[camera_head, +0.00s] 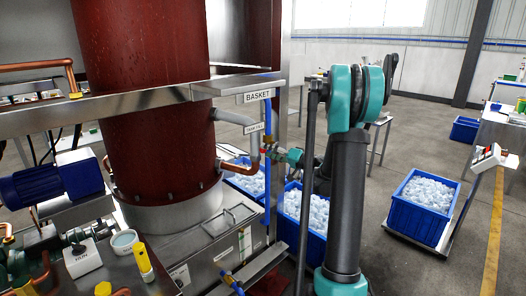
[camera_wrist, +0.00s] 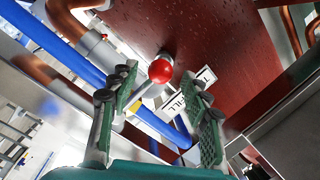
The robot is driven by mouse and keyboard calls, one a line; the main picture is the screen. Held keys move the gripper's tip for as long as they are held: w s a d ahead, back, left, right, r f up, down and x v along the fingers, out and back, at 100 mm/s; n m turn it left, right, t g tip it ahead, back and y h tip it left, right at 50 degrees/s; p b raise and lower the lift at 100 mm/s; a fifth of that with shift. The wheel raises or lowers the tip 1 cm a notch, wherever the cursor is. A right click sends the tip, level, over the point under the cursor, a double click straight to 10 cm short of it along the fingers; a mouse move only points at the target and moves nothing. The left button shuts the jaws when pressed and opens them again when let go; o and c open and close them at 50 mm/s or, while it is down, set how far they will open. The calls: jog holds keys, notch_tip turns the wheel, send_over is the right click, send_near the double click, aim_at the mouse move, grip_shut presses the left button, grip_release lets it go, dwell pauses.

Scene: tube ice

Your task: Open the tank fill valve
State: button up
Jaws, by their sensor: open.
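The tank fill valve shows in the wrist view as a lever with a round red knob (camera_wrist: 160,70) at its end. The knob lies between and just beyond the fingertips of my gripper (camera_wrist: 160,86). The two green-padded fingers are spread apart, with nothing clamped between them. A white label (camera_wrist: 190,93) reading "FILL" is partly hidden behind the fingers. In the head view, a "TANK FILL" label (camera_head: 254,128) hangs by the blue pipe (camera_head: 267,177). My gripper (camera_head: 277,154) is just right of that pipe, small and partly hidden there; the knob is hard to make out.
The dark red tank (camera_head: 150,100) stands close behind the valve. Copper and blue pipes (camera_wrist: 62,46) run close beside my fingers. A metal beam with a "BASKET" label (camera_head: 258,97) crosses above. Blue ice crates (camera_head: 420,222) stand on the floor.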

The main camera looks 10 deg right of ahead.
aim_at(263, 150)
jog(key=shift+x, duration=1.65)
grip_shut()
